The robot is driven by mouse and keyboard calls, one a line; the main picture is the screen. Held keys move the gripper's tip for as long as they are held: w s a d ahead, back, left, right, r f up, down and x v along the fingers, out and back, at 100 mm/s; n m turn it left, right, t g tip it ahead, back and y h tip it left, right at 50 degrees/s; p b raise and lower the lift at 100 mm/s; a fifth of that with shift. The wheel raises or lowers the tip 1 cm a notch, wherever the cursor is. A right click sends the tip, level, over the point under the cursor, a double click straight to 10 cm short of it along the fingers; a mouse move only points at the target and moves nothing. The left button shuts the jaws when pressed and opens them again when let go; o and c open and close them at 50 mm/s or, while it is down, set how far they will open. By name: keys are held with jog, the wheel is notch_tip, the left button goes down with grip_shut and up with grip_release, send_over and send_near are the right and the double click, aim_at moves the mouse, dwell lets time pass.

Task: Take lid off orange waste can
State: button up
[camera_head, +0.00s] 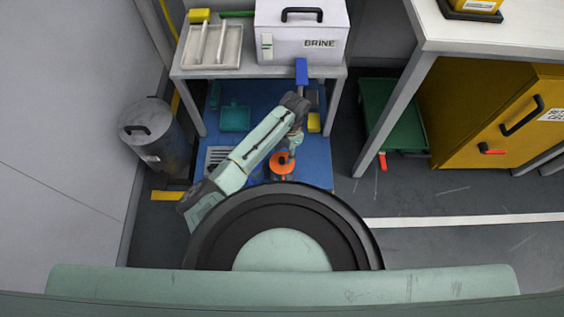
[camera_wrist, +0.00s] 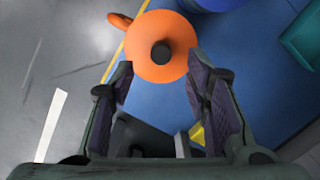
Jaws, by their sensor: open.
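The orange lid (camera_wrist: 180,38) of the waste can is round, with a black knob (camera_wrist: 160,53) in its middle. It fills the upper middle of the wrist view, and an orange projection (camera_wrist: 118,21) shows beside it. In the head view the orange can (camera_head: 284,166) stands on the blue floor area just below my wrist, partly covered by my arm. The can's body is mostly hidden from above. My gripper (camera_wrist: 157,76) is open and empty. Its fingers point toward the lid, one on either side of the knob's line. I cannot tell whether they touch it.
A grey bin (camera_head: 155,135) stands at the left wall. A table (camera_head: 262,71) behind carries a white BRINE box (camera_head: 300,40) and a tray (camera_head: 213,48). A teal container (camera_head: 235,118) sits on the blue floor. A yellow cabinet (camera_head: 490,110) stands right; grey floor (camera_head: 430,190) is open.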

aim_at(282, 159)
jog(key=f, duration=0.3)
jog(key=a+f, duration=0.1)
jog(key=shift+s+f, duration=0.25)
grip_shut()
